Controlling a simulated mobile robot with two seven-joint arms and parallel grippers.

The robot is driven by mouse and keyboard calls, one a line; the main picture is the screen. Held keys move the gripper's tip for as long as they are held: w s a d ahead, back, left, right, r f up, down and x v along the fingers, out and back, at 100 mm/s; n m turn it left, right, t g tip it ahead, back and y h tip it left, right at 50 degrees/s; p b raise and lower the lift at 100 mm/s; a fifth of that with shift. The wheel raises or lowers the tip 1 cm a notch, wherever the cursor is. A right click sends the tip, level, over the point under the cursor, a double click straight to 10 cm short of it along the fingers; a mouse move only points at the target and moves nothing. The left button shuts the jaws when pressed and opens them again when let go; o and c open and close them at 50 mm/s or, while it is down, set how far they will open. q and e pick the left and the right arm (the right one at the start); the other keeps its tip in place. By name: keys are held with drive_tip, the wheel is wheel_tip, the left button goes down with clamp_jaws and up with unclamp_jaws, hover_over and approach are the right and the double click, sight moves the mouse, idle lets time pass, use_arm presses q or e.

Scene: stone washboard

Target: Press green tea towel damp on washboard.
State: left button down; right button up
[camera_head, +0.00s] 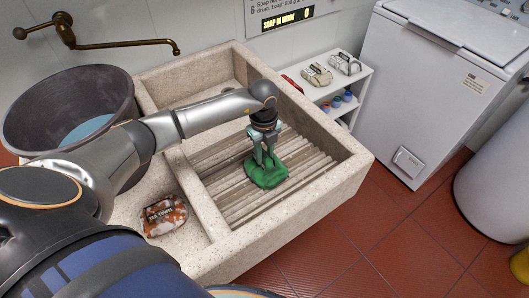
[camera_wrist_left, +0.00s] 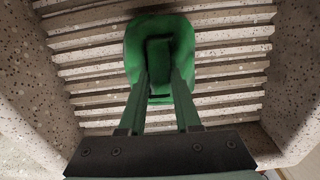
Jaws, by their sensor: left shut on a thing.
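The green tea towel (camera_head: 268,175) lies bunched on the ribbed washboard (camera_head: 245,208) in the right part of the stone sink. My left gripper (camera_head: 266,161) points down at it from above. In the left wrist view the towel (camera_wrist_left: 186,38) sits across the ribs, and the fingertips (camera_wrist_left: 159,72) are shut on a raised fold of it. The ribs of the washboard (camera_wrist_left: 90,71) show on both sides of the towel. The towel's underside is hidden. My right gripper is not in view.
A wrapped package (camera_head: 164,215) lies on the sink's left ledge. A dark tub (camera_head: 70,108) with bluish contents stands at the left under a brass tap (camera_head: 120,43). A white shelf (camera_head: 335,85) and a white chest-like appliance (camera_head: 430,85) stand to the right. The sink's stone walls (camera_head: 335,170) enclose the washboard.

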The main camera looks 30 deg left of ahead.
use_arm(q)
drive_tip(key=shift+s, duration=0.1)
idle(0.4)
wheel_tip(320, 180, up, 6)
drive_tip(key=p, duration=0.5)
drive_tip(key=shift+f, duration=0.1)
drive_tip(key=shift+r+p, duration=0.6)
drive_tip(key=shift+r, duration=0.5)
